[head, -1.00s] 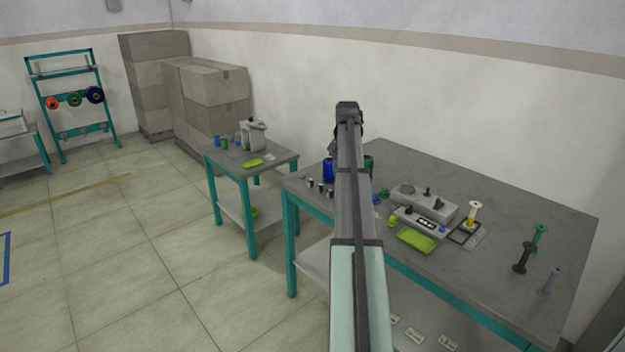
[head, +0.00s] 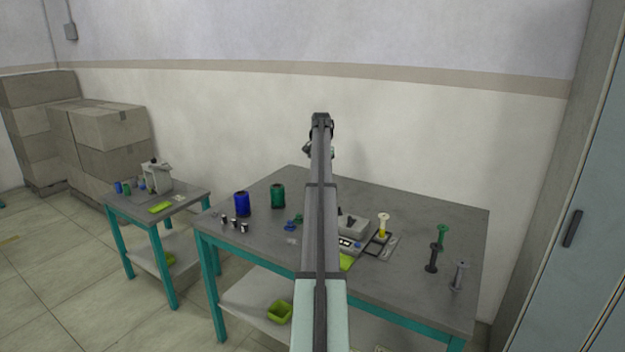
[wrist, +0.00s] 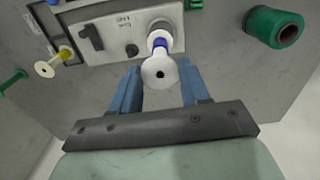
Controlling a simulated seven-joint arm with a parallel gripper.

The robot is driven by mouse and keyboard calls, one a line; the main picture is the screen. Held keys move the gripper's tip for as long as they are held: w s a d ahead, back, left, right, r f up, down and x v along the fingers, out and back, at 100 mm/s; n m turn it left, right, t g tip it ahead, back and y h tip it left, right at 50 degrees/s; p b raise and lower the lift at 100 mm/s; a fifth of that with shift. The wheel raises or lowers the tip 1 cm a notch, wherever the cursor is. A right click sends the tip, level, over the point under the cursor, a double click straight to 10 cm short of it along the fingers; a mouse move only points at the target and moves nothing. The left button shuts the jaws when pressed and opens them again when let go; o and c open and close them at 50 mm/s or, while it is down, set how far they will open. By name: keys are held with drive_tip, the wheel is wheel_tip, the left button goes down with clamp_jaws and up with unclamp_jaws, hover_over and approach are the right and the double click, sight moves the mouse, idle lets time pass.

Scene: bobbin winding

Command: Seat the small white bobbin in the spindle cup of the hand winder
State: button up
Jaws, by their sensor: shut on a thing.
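The small white bobbin (wrist: 152,82) shows in the wrist view with its white holed flange facing the camera and a blue band behind it. My gripper (wrist: 160,76) has its blue fingers on either side of this flange and is shut on the bobbin. The grey hand winder (wrist: 112,32) lies behind, with a pale round part (wrist: 166,24) beyond the blue band. I cannot tell whether the bobbin touches that part or only lines up with it. In the head view the winder (head: 354,225) is partly hidden by my arm, and the bobbin is hidden.
On the table (head: 410,288), a blue spool (head: 242,204) and a green spool (head: 278,196) stand left of my arm. A yellow-wound bobbin (head: 383,226) stands right of the winder. Green (head: 442,237), black (head: 433,258) and grey (head: 459,275) bobbins stand farther right.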

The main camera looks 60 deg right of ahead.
drive_tip(key=shift+w+d, duration=0.15)
drive_tip(key=shift+d, duration=0.1)
drive_tip(key=shift+f, duration=2.35)
drive_tip(key=shift+a+f, duration=0.1)
drive_tip(key=shift+f, duration=0.85)
drive_tip(key=o, duration=0.9)
drive_tip(key=shift+r, duration=3.5)
